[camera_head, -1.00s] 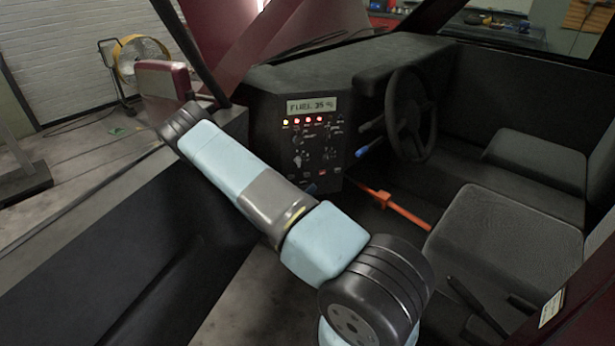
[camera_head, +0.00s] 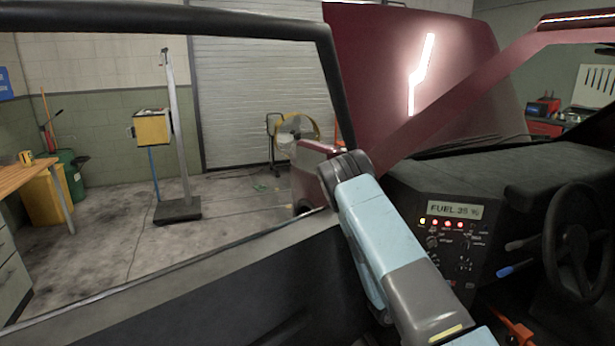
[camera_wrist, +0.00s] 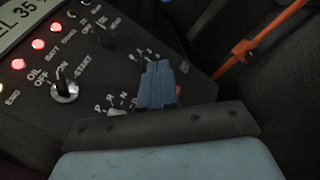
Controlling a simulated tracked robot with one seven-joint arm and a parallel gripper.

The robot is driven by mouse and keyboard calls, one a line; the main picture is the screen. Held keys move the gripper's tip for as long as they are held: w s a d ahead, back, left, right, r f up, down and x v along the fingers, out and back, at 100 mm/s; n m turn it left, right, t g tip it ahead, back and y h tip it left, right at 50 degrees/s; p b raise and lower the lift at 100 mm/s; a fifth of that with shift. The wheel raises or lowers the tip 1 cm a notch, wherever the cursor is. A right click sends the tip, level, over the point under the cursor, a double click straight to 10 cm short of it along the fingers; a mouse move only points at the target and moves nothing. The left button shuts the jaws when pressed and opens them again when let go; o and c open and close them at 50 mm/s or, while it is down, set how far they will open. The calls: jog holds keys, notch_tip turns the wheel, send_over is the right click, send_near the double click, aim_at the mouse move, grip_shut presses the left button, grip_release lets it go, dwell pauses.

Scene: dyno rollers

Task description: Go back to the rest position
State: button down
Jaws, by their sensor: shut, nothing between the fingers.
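My gripper (camera_wrist: 158,84) shows in the wrist view as two blue fingers closed together with nothing between them. They are in front of the black dashboard panel (camera_wrist: 105,60), near a selector lettered P, R, N. I cannot tell whether they touch the panel. The panel's display (camera_head: 453,210) reads FUEL 35 %, with a row of lit lamps (camera_head: 441,223) below.
An orange lever (camera_head: 515,331) is low at right. The open door's frame (camera_head: 200,17) and sill (camera_head: 180,275) are at left. Beyond stand a yellow fan (camera_head: 298,130) and a wheeled stand (camera_head: 176,208).

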jog(key=s+a+r+m+g+y, duration=0.2)
jog(key=s+r+m+g+y, duration=0.3)
jog(key=r, duration=0.5)
jog(key=s+a+r+m+g+y, duration=0.25)
jog(key=s+r+m, duration=0.35)
jog(key=r, duration=0.5)
jog(key=s+a+r+t+y, duration=0.4)
jog(key=s+a+r, duration=0.3)
jog(key=s+r, duration=0.2)
jog(key=s+a+r+m+t+y, duration=0.1)
jog(key=s+a+r+t+y, duration=0.3)
jog(key=s+a+r+y, duration=0.3)
jog(key=s+a+r, duration=0.1)
jog(key=s+r, duration=0.1)
jog(key=s, duration=0.1)
jog(key=shift+s+a+r, duration=0.15)
jog(key=shift+s+r, duration=0.2)
jog(key=shift+s, duration=0.05)
